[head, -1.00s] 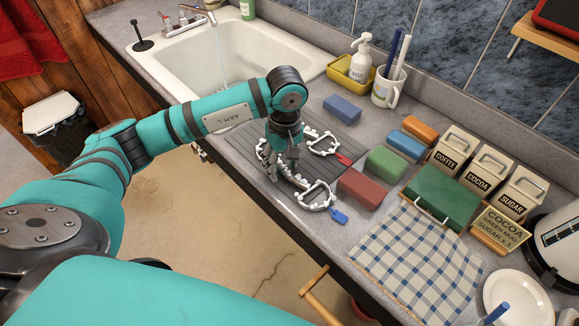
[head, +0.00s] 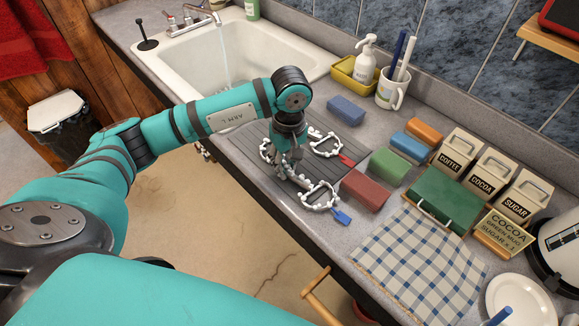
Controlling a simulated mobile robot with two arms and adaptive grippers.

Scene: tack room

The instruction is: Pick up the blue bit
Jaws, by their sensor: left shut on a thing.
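The blue bit (head: 320,197) is a metal horse bit with pale, beaded-looking rings and a blue tag (head: 341,217). It lies on the dark ribbed mat by the counter's front edge, its tagged ring overhanging the mat's right end. My left gripper (head: 284,172) points down over the mat and is shut on the bit's mouthpiece, left of the tagged ring. The fingers hide part of the bit. A second bit (head: 326,146) with a red tag lies just behind, partly hidden by my gripper. My right gripper is not in view.
Red (head: 365,191), green (head: 388,166) and blue (head: 346,110) blocks stand close by on the counter. A sink (head: 190,75) with running water is behind my left arm. A checked cloth (head: 420,265), a green case (head: 445,197) and labelled canisters (head: 457,150) fill the right.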

